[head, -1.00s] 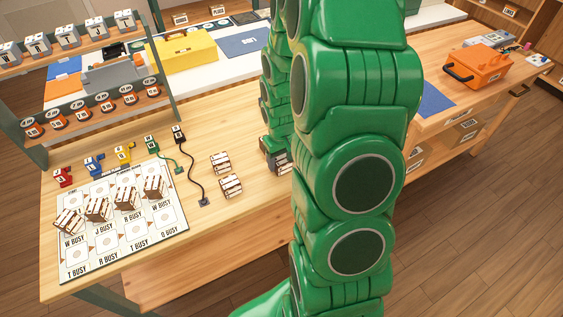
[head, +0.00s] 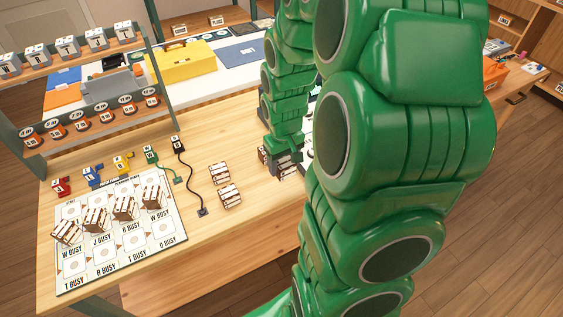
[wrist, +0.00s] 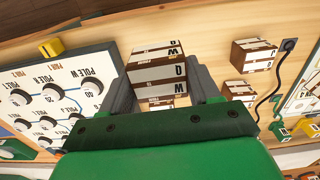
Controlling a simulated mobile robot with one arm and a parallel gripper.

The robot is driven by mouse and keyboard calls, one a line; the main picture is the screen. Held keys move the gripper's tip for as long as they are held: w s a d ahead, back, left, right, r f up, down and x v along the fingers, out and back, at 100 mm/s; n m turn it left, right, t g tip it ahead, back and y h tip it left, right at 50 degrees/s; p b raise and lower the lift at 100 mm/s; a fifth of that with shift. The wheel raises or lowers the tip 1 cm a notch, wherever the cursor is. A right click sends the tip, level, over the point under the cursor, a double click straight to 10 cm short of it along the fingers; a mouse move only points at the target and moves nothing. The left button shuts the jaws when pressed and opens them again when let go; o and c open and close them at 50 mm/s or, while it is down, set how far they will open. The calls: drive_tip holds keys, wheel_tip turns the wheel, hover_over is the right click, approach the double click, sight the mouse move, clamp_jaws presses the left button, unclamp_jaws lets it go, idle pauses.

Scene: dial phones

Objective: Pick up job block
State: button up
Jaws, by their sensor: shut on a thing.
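My gripper (wrist: 160,84) is shut on a white and brown job block (wrist: 157,70) with the letters W and Q on its faces. One grey finger stands on each side of it. In the head view, my gripper (head: 286,158) is low over the right part of the wooden table, and the held block (head: 287,170) shows partly below it. Two more job blocks, one farther (head: 219,173) and one nearer (head: 230,196), stand left of the gripper. Another block (wrist: 161,103) shows partly behind the held one. I cannot tell whether the held block touches the table.
A white board (head: 112,262) with several blocks on it lies at the table's left. A panel with dials (wrist: 52,95) is close to the gripper in the wrist view. My green arm hides the table's right side.

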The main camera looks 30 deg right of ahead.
drive_tip(key=s+a+r, duration=0.2)
drive_tip(key=s+r, duration=0.2)
drive_tip(key=s, duration=0.4)
drive_tip(key=shift+s+a, duration=0.25)
drive_tip(key=shift+s, duration=0.05)
